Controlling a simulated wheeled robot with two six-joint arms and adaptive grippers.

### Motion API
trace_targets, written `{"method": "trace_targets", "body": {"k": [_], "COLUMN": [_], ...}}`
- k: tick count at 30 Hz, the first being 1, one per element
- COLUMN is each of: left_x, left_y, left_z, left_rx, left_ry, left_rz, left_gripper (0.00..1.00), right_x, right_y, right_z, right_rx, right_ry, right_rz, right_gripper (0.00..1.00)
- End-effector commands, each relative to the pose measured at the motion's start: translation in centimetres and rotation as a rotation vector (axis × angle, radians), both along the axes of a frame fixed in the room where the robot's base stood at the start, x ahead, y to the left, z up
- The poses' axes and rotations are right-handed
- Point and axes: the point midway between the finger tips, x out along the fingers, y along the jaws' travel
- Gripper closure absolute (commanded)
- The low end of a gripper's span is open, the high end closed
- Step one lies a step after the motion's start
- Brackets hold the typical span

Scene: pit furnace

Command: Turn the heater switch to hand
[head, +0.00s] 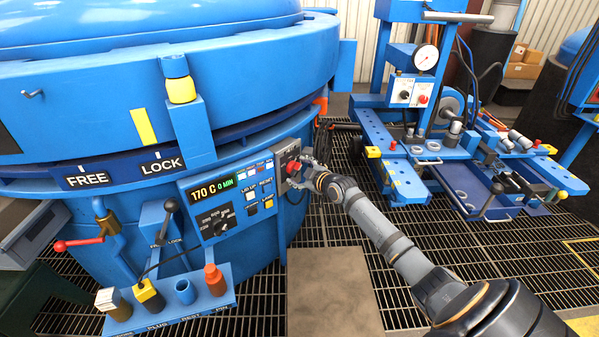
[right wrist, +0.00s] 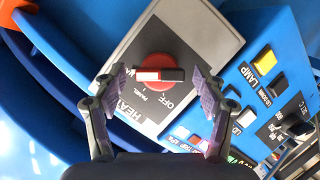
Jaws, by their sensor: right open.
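The heater switch (right wrist: 160,75) is a red round knob with a bar handle, white at its left end and dark at its right end in the right wrist view. It sits on a grey plate (right wrist: 208,38) lettered HEAT, OFF and PANEL; other lettering is partly hidden by the fingers. In the head view the knob shows as red (head: 293,167) at the right end of the blue control panel. My right gripper (right wrist: 157,71) is open, with one finger on each side of the knob; I cannot tell whether they touch it. It also shows in the head view (head: 303,167). My left gripper is not in view.
The furnace control panel (head: 233,222) has a display reading 170 C, a dark dial and several buttons beside the switch. A yellow LAMP button (right wrist: 266,60) is close to the right finger. A red-ended lever (head: 87,240) and a tool shelf (head: 170,310) stand at left.

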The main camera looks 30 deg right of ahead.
Motion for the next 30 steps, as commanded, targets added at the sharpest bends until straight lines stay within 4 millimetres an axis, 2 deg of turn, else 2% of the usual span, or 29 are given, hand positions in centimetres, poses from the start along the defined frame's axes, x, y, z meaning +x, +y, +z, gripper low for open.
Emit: {"method": "trace_targets", "body": {"k": [4,10,15,21,30], "left_x": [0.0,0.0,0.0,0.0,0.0], "left_y": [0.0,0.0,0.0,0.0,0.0], "left_z": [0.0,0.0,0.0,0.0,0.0], "left_rx": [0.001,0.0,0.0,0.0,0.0], "left_ry": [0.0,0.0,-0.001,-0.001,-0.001], "left_rz": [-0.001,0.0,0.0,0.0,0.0], "left_gripper": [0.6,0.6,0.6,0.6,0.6], "right_x": [-1.2,-4.8,-6.4,-7.1,-7.2], "right_y": [-0.2,-0.1,-0.3,-0.1,-0.1], "right_z": [0.3,1.3,1.9,2.2,2.2], "right_rx": [-0.008,-0.011,-0.01,-0.001,0.0], "right_ry": [0.001,0.005,0.002,0.001,0.0], "right_rz": [-0.001,0.005,-0.001,0.003,0.001], "right_gripper": [0.28,0.28,0.28,0.28,0.28]}}
